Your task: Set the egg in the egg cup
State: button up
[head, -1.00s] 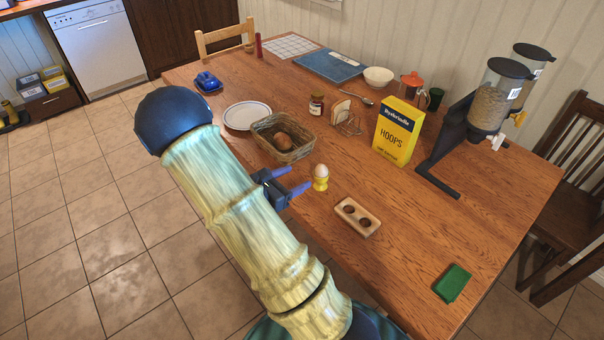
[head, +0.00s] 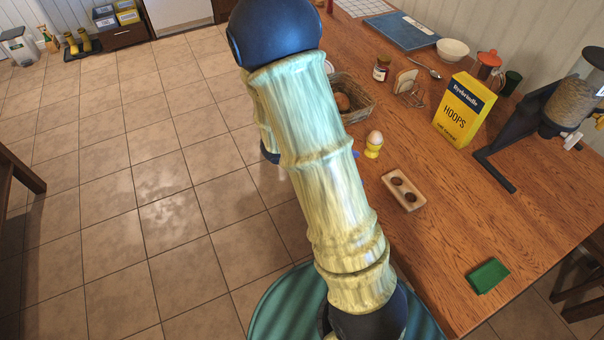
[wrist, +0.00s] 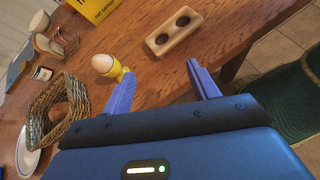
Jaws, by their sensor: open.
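The pale egg (head: 375,138) sits upright in the yellow egg cup (head: 372,152) near the table's front edge. In the wrist view the egg (wrist: 103,63) and the cup (wrist: 118,71) stand just beyond the left finger, apart from it as far as I can see. My gripper (wrist: 160,80) is open with nothing between its blue fingers. In the head view my arm hides nearly all of the gripper; only a bit of blue fingertip shows beside the cup.
A wooden block with two holes (head: 403,188) lies right of the cup. A wicker basket (head: 357,113) with a brown item stands behind it. The yellow Hoops box (head: 464,110) and a dispenser (head: 570,105) stand further right. A green cloth or sponge (head: 488,276) lies near the front corner.

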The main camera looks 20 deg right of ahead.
jog(key=s+a+r+m+t+y, duration=0.1)
jog(key=a+r+m+t+y, duration=0.1)
jog(key=a+m+y, duration=0.3)
jog(key=s+a+r+m+t+y, duration=0.1)
jog(key=a+r+m+t+y, duration=0.1)
jog(key=a+m+y, duration=0.4)
jog(key=a+r+m, duration=0.1)
jog(key=a+m, duration=0.1)
jog(key=a, duration=0.2)
jog(key=shift+s+r+t, duration=0.3)
jog(key=shift+s+t, duration=0.1)
jog(key=w+p+v, duration=0.3)
jog(key=p+v, duration=1)
jog(key=shift+r+p, duration=0.35)
jog(key=shift+r, duration=0.15)
jog(key=shift+s, duration=0.1)
